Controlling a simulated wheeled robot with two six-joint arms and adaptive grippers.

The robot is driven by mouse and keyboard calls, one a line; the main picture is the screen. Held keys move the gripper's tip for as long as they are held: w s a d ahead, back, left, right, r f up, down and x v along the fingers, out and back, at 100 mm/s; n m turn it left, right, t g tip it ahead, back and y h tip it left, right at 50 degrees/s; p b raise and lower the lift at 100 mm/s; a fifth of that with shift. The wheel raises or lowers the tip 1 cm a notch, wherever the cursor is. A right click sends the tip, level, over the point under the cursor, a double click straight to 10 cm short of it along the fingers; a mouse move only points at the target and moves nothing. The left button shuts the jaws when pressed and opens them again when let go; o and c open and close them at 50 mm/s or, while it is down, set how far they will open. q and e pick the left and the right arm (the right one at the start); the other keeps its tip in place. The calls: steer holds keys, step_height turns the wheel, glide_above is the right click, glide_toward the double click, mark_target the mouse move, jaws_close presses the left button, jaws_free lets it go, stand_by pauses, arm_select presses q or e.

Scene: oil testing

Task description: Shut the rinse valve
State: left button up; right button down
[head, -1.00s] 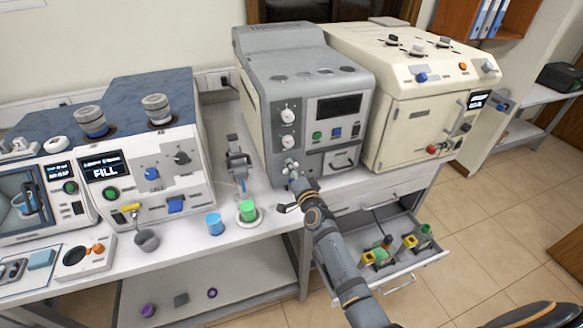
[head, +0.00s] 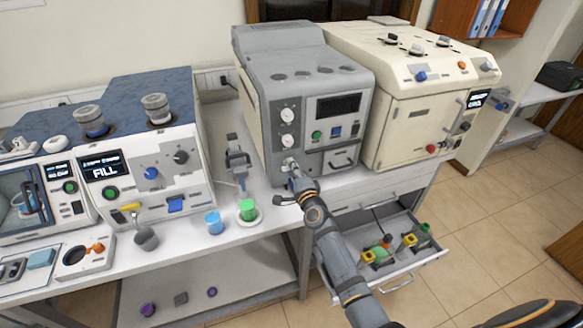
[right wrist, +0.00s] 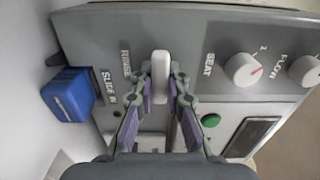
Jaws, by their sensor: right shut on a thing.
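The rinse valve's white lever (right wrist: 161,76) stands out from a grey panel beside the lettering RINSE in the right wrist view. My right gripper (right wrist: 160,88) has its two fingers around this lever, one on each side, and is shut on it. In the head view my right gripper (head: 291,168) is at the lower left of the front of the grey machine (head: 300,62). It hides most of the valve there. My left gripper is not in view.
Two white dials (head: 287,128) and a green button (head: 316,135) sit near the valve. A blue block (right wrist: 69,94) is beside the panel. An open drawer (head: 398,274) with several parts lies below. Blue and green cups (head: 214,222) stand on the bench at left.

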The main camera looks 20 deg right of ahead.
steer(key=shift+f, duration=0.1)
steer(key=c, duration=1.3)
jaws_free()
steer(key=s, duration=1.2)
steer(key=shift+d, duration=0.25)
